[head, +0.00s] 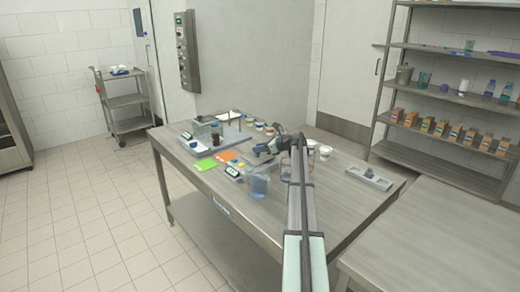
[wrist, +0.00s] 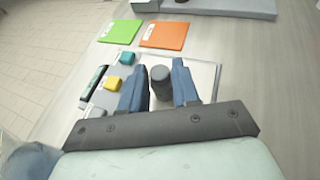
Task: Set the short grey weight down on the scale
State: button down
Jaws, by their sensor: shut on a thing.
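The short grey weight (wrist: 161,84) is a dark grey cylinder with a rounded top, upright between the two blue fingers of my gripper (wrist: 160,88) in the wrist view. My gripper is shut on it. Behind and below it is the scale, with a pale flat plate (wrist: 205,74) and a dark display (wrist: 94,87) at its left. The weight appears over the plate; whether its base touches is hidden. In the head view my gripper (head: 264,151) is over the scale area, and the scale's display (head: 233,172) shows beside it; the weight cannot be made out there.
A teal block (wrist: 127,58) and a yellow block (wrist: 112,83) lie along the scale's left side. Green (wrist: 120,32) and orange (wrist: 164,35) sheets lie beyond it.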

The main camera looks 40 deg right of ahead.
jog(key=shift+f, duration=0.15)
jog(key=c, duration=0.8)
grip_release()
jog(key=shift+r, duration=0.2)
jog(key=v, duration=1.2)
